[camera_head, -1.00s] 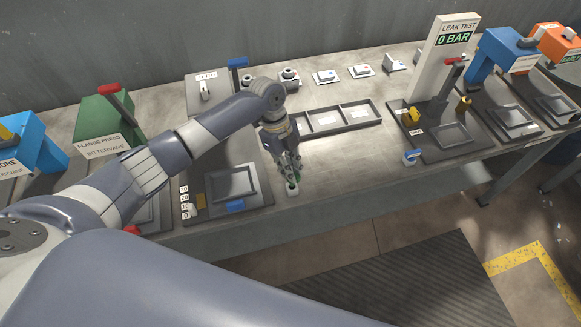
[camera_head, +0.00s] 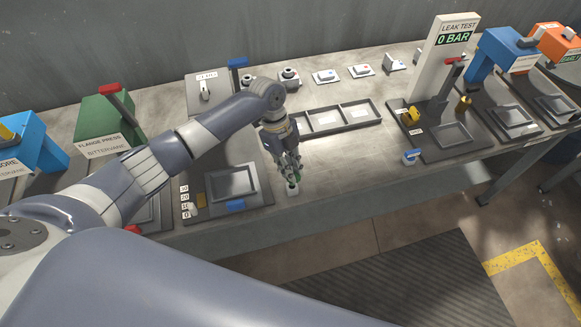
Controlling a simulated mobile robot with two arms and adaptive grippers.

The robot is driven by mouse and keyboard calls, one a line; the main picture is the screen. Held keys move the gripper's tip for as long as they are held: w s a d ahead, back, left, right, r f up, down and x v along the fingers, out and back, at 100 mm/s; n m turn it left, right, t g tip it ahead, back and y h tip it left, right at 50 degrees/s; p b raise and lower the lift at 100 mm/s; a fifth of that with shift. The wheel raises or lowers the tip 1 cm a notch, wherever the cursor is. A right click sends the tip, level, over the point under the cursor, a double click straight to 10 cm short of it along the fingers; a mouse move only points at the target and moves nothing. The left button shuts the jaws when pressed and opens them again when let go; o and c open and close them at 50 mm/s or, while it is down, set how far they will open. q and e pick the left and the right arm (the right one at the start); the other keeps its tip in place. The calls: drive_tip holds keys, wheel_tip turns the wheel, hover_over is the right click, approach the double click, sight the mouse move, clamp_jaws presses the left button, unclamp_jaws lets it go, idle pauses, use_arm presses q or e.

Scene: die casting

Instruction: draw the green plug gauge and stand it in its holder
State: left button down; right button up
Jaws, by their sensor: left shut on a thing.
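My left gripper (camera_head: 291,174) points down near the bench's front edge, shut on the green plug gauge (camera_head: 295,178). The fingers cover part of the gauge and only a little green shows. The small pale holder (camera_head: 292,191) sits on the bench just below the gauge. I cannot tell whether the gauge's lower end is still inside the holder or just above it. My right gripper is out of view.
Left of the gripper is a dark station plate (camera_head: 258,195) with a raised grey pad and blue block. Behind is a divided tray (camera_head: 311,126). The leak test station (camera_head: 437,75) stands to the right. Bare bench (camera_head: 345,160) lies between.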

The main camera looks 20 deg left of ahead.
use_arm(q)
drive_tip(key=shift+f+b, duration=1.35)
drive_tip(key=shift+f, duration=0.65)
drive_tip(key=c, duration=1.5)
unclamp_jaws()
drive_tip(key=shift+c, duration=0.2)
drive_tip(key=v, duration=1.2)
